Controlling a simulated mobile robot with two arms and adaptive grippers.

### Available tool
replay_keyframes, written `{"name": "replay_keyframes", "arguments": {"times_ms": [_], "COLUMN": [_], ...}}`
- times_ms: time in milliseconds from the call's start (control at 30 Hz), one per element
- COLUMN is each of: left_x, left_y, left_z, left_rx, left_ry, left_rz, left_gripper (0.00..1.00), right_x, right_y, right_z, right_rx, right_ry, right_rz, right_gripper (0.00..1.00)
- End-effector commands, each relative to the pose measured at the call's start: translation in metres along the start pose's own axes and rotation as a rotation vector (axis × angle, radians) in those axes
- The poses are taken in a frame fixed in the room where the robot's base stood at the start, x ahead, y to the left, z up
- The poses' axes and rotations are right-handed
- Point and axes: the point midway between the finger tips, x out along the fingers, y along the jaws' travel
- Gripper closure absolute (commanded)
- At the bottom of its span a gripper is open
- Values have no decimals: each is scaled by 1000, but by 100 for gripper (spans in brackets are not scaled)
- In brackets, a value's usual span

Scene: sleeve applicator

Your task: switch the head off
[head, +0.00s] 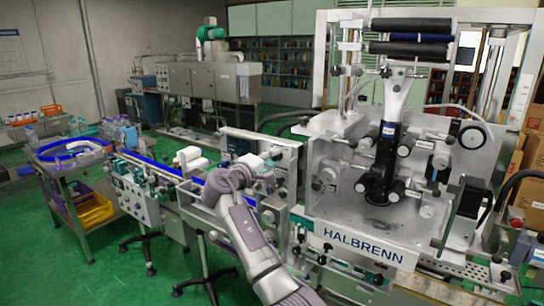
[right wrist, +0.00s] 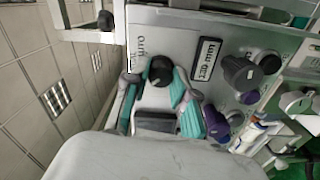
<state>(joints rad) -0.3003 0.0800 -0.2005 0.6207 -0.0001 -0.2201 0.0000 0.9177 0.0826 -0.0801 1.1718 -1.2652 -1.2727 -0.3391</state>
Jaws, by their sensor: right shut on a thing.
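A round black knob (right wrist: 161,70) sits on a grey panel (right wrist: 180,22) in the right wrist view. My right gripper (right wrist: 155,84) has its teal-padded fingers on both sides of the knob and is shut on it. Printed lettering beside the knob is partly covered. In the head view my right gripper (head: 268,160) is at the grey frame left of the large HALBRENN machine (head: 325,222); the knob cannot be made out there. The machine's upright black cylinder (head: 384,160) stands at its middle. My left gripper is not in view.
A conveyor (head: 160,165) runs left from the machine to a round blue-rimmed table (head: 70,150). Cardboard boxes (head: 533,150) stand at the right. Green floor is open at front left.

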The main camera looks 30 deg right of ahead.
Motion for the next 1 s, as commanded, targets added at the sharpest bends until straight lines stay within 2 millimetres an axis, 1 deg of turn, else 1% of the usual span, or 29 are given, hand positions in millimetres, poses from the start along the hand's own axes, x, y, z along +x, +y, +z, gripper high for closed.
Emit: {"name": "replay_keyframes", "arguments": {"times_ms": [33,300,767,800,933,1000], "left_x": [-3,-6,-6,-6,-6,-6], "left_y": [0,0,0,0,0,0], "left_z": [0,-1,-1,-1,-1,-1], "left_rx": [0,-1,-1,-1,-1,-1], "left_ry": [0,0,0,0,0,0], "left_rz": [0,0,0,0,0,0], "left_gripper": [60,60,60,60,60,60], "right_x": [0,0,0,0,0,0], "right_y": [4,3,2,2,2,2], "right_z": [-2,-1,-1,-1,-1,-1], "right_rx": [-19,-91,-102,-102,-101,-102], "right_ry": [5,5,4,4,3,3], "right_rz": [5,6,6,6,4,4], "right_gripper": [100,100,100,70,49,49]}}
